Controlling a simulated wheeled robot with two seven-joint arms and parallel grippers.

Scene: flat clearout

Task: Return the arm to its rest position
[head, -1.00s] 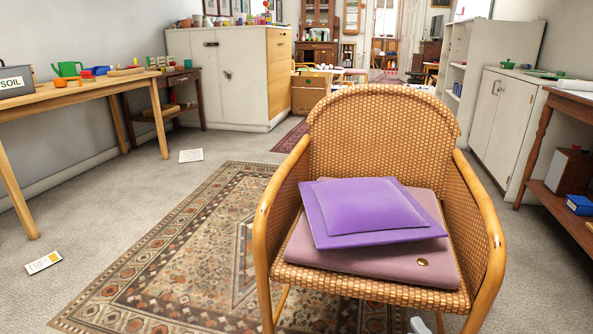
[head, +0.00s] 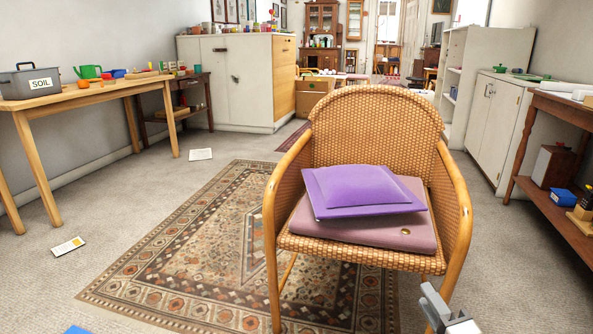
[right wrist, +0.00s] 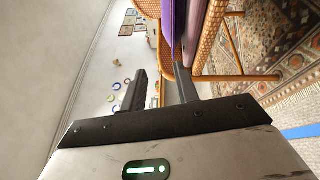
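My right gripper (head: 437,308) shows at the bottom edge of the head view, in front of the wicker chair's (head: 375,118) front right leg. In the right wrist view its two fingers (right wrist: 160,90) stand apart with nothing held between them. My left gripper is not in view.
A patterned rug (head: 190,250) lies under and left of the chair. A wooden table (head: 90,97) with a soil box (head: 36,82) stands at left. A brown shelf table (head: 556,205) stands at right. A white card (head: 68,246) lies on open carpet.

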